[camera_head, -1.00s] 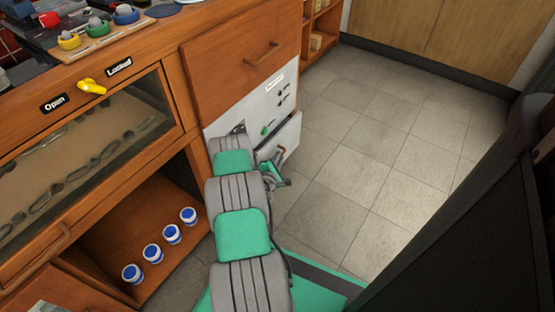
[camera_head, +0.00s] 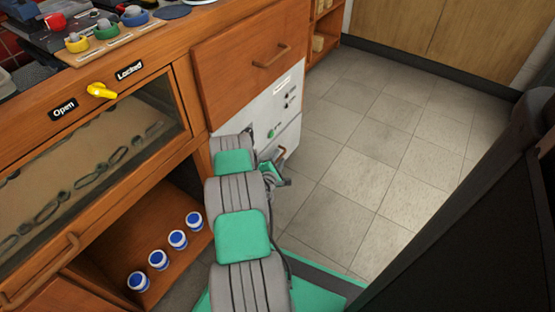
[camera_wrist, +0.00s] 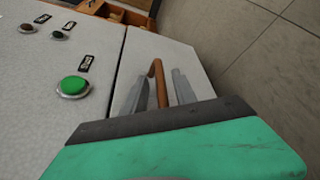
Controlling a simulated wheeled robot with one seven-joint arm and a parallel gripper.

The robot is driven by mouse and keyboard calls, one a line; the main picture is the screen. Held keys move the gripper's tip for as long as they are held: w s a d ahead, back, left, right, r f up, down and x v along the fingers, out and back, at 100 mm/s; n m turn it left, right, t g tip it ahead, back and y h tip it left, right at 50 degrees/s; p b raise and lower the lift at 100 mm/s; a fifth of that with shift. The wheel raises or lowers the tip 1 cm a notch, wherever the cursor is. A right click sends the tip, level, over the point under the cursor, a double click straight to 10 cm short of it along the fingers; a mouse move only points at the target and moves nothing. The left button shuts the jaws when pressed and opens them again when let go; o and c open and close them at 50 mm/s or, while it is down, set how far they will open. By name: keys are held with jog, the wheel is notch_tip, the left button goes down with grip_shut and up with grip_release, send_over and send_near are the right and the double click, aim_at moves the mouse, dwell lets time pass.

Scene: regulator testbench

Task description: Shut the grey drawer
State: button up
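The grey drawer (camera_head: 289,136) is below the grey control panel (camera_head: 280,108) in the wooden bench. Its front looks nearly level with the panel; my arm hides part of it, so I cannot tell if a small gap remains. In the wrist view the drawer front (camera_wrist: 150,49) has a copper-brown bar handle (camera_wrist: 158,84). My gripper (camera_wrist: 162,88) is at the handle, with one finger on each side and visible space between them. In the head view my gripper (camera_head: 275,164) is beside the drawer front.
A wooden drawer (camera_head: 240,70) with a handle is above the panel. The panel has a green button (camera_wrist: 73,86) close to my gripper. An open shelf at left holds several blue-lidded jars (camera_head: 178,239). The tiled floor (camera_head: 365,165) at right is clear.

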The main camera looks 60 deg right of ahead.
jog(key=p+v, duration=0.2)
jog(key=v, duration=0.5)
jog(key=shift+a+p, duration=0.35)
jog(key=shift+a, duration=0.05)
jog(key=shift+r, duration=0.15)
